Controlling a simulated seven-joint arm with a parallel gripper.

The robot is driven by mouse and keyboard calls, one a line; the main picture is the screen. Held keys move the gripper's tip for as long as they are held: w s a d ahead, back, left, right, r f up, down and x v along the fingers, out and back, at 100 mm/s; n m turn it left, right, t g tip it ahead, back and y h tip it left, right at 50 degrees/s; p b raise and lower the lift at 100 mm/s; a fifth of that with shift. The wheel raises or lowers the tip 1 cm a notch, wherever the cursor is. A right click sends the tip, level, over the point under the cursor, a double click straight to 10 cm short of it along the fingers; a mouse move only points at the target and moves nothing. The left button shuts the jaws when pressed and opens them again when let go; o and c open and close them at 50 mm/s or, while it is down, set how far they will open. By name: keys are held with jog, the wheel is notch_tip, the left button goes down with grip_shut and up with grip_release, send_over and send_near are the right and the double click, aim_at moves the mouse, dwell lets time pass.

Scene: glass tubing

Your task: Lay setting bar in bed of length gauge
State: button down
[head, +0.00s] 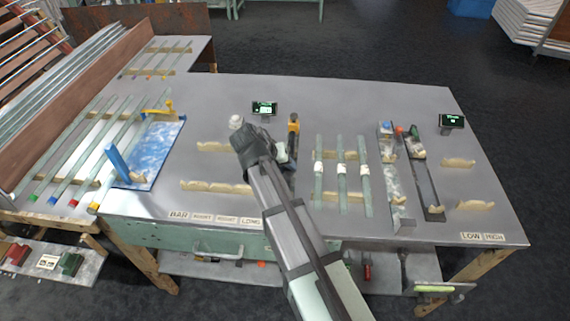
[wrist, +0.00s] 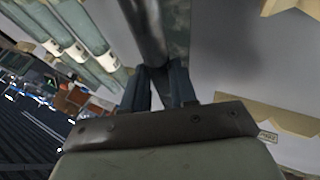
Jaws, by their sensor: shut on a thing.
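My gripper (wrist: 162,85) is shut on a grey metallic bar, the setting bar (wrist: 146,30), which runs away from the fingers to the top edge of the wrist view. In the head view my arm hides the fingers and most of the bar. The length gauge (head: 293,124), a dark narrow bed with an orange-yellow block at its far end, lies just right of my gripper's body. In the wrist view a grey-green strip shows beside the bar. I cannot tell whether the bar touches the bed.
Three glass tubes with white labels (head: 341,169) lie right of the gauge. Empty wooden rests (head: 216,187) are to the left. A lit display (head: 264,108) stands behind. Two other fixtures (head: 427,180) are farther right, and a blue mottled tray (head: 153,150) is far left.

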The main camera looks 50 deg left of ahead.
jog(key=shift+f, duration=0.15)
jog(key=c, duration=0.9)
grip_release()
jog(key=shift+r, duration=0.5)
jog(key=v, duration=1.2)
jog(key=shift+r, duration=0.15)
